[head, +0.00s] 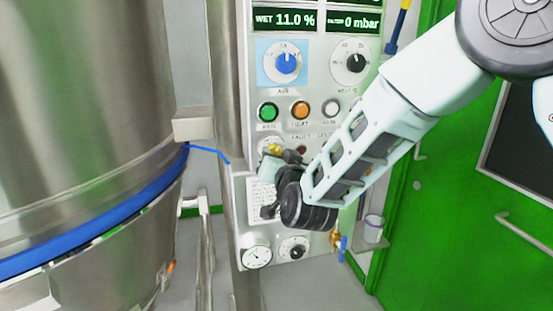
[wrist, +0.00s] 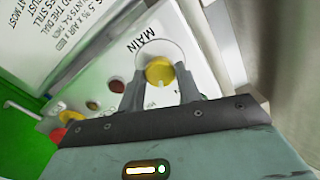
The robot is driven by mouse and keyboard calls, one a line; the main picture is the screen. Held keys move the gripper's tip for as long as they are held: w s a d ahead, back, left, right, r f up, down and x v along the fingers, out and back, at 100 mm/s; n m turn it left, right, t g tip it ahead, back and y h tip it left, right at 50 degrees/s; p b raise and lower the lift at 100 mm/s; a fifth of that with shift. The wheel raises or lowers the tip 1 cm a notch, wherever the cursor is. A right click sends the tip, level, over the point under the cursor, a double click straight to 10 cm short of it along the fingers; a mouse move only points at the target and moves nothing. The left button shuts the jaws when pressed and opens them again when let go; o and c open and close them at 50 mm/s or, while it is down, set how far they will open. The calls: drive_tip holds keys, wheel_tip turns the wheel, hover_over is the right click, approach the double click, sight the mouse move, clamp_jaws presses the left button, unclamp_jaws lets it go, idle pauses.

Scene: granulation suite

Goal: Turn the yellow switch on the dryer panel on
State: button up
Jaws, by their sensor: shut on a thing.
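The yellow switch (wrist: 160,72) sits on a round white plate beside the word MAIN in the wrist view. My gripper (wrist: 160,90) has one finger on each side of it and is shut on it. In the head view the yellow switch (head: 275,150) shows just past my gripper (head: 277,160), which hides part of it. The dryer panel (head: 303,205) is a tall pale panel. The switch's exact pointing direction is hard to make out.
A blue dial (head: 286,63) and a black dial (head: 355,63) are above, with green (head: 268,112), orange (head: 300,110) and white (head: 331,107) buttons below them. A large steel vessel (head: 80,110) stands left. A green door (head: 450,210) is at right.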

drive_tip(key=o, duration=1)
drive_tip(key=b+v, duration=0.3)
drive_tip(key=v, duration=1.4)
drive_tip(key=shift+s+b, duration=0.25)
drive_tip(key=shift+b, duration=0.05)
drive_tip(key=shift+r, duration=0.1)
